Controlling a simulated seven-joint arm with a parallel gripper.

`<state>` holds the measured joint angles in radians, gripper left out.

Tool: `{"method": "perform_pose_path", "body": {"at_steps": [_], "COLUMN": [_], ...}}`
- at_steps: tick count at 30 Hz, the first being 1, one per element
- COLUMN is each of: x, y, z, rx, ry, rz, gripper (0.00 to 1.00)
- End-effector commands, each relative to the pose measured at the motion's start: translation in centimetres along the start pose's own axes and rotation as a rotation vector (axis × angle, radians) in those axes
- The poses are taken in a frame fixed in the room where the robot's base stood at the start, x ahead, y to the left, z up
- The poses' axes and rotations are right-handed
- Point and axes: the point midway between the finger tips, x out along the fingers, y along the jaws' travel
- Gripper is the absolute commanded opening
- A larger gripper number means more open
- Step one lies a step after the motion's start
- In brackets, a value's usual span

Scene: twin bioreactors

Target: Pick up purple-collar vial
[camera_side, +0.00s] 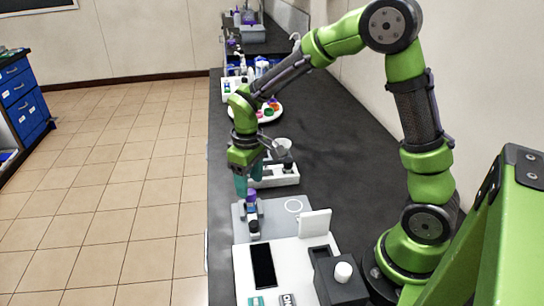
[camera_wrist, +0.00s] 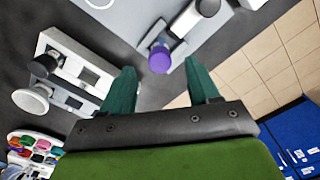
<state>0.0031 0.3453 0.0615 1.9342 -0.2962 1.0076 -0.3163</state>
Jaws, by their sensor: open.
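The purple-collar vial (camera_side: 252,195) stands in a small grey holder near the left edge of the black bench. In the wrist view its round purple top (camera_wrist: 159,60) shows just beyond my fingertips, between their lines. My gripper (camera_side: 248,182) is open, its teal fingers pointing down just above the vial. In the wrist view my gripper (camera_wrist: 160,68) has nothing between its fingers. The lower part of the purple-collar vial is hidden.
A white rack (camera_side: 285,180) with slots stands behind the grey plate (camera_side: 275,222). A white board (camera_side: 244,272) with a black panel (camera_side: 263,266) and a dark box (camera_side: 338,285) lie in front. A round tray (camera_side: 247,118) of coloured caps is farther back. The bench's right middle is clear.

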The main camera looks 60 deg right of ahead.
Motion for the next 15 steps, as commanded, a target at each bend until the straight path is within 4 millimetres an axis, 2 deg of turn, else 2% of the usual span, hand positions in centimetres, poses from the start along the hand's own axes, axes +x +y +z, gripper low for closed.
{"method": "perform_pose_path", "body": {"at_steps": [7,15], "x": [3.8,4.6], "y": [0.0,0.0], "z": [0.1,0.1], "rx": [0.001,0.000], "ry": [-0.005,0.000], "rz": [-0.001,0.000], "gripper": [0.60,0.60]}}
